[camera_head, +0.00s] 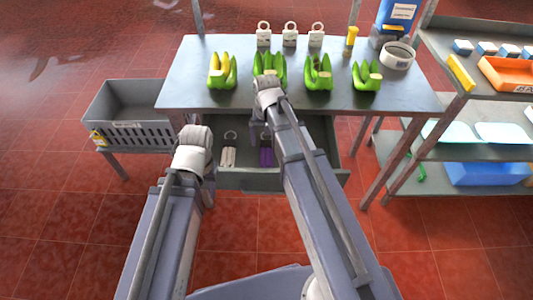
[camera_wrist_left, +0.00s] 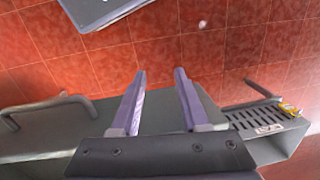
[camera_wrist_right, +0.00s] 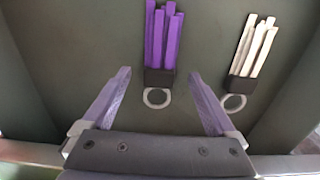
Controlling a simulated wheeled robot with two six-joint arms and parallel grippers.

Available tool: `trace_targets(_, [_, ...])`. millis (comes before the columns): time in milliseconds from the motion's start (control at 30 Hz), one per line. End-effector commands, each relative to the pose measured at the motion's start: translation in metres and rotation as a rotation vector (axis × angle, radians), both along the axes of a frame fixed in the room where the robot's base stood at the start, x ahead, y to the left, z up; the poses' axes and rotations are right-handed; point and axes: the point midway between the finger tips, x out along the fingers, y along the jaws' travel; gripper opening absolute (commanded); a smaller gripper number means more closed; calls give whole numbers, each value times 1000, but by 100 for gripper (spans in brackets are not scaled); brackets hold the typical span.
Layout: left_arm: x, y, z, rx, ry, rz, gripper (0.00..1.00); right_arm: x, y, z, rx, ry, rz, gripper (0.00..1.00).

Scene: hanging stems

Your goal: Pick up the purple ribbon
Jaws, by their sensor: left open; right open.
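The purple ribbon (camera_wrist_right: 162,40) lies in the open drawer, a bundle of purple strips with a dark band and a pale ring at one end. In the head view the purple ribbon (camera_head: 266,157) shows partly beside my right arm. My right gripper (camera_wrist_right: 158,78) is open and empty above the drawer, its fingers on either side of the ring end, apart from it. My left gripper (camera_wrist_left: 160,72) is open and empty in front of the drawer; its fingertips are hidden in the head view.
A white ribbon (camera_wrist_right: 260,48) lies beside the purple one in the drawer (camera_head: 245,181). The table (camera_head: 190,75) above holds several green banana bunches and white tags. A grey crate (camera_head: 140,95) stands left, a shelf unit (camera_head: 470,150) right. Floor in front is clear.

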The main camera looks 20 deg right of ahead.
Motion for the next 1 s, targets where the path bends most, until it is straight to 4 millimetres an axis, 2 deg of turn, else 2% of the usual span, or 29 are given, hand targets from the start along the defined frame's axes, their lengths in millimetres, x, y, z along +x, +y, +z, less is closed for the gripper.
trace_targets(33, [0, 0, -14, 0, 0, 0, 45, 0, -1, -14, 0, 0, 0, 92])
trace_targets(133, [0, 0, -23, 0, 0, 0, 45, 0, 0, -23, 0, 0, 0, 92])
trace_targets(433, [0, 0, -23, 0, 0, 0, 45, 0, 0, -23, 0, 0, 0, 92])
trace_targets(1000, [0, 0, -23, 0, 0, 0, 45, 0, 0, -23, 0, 0, 0, 30])
